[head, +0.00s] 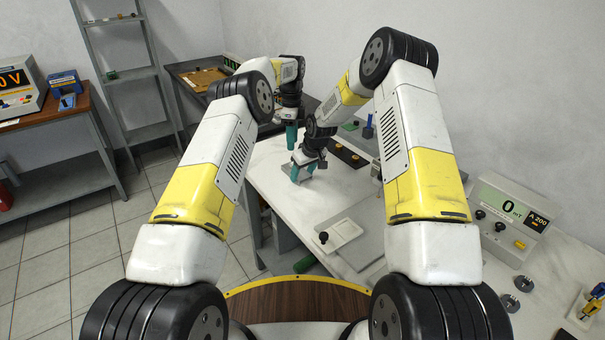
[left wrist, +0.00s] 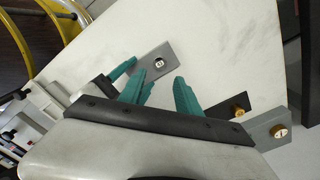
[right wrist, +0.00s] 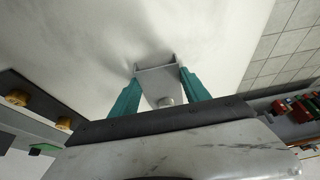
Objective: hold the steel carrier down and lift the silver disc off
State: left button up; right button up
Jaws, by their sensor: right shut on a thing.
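The steel carrier (right wrist: 155,75) is a grey flanged piece between the teal fingers of my right gripper (right wrist: 160,78), which is shut on it at the white bench top. In the head view my right gripper (head: 302,171) mostly hides both. My left gripper (left wrist: 162,78) is open and empty, its fingers apart; in the head view it (head: 291,136) hangs farther back.
A dark block with brass knobs (head: 348,152) stands right of my right gripper. A pale tray (head: 341,233) lies nearer on the bench. A meter (head: 508,215) reading 0 stands at the right. Bare bench top (head: 276,180) lies left of my right gripper.

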pick_arm(q)
jog(key=shift+f, duration=4.3)
grip_shut()
jog(key=shift+r, duration=2.6)
pick_arm(e)
jog(key=o, duration=1.6)
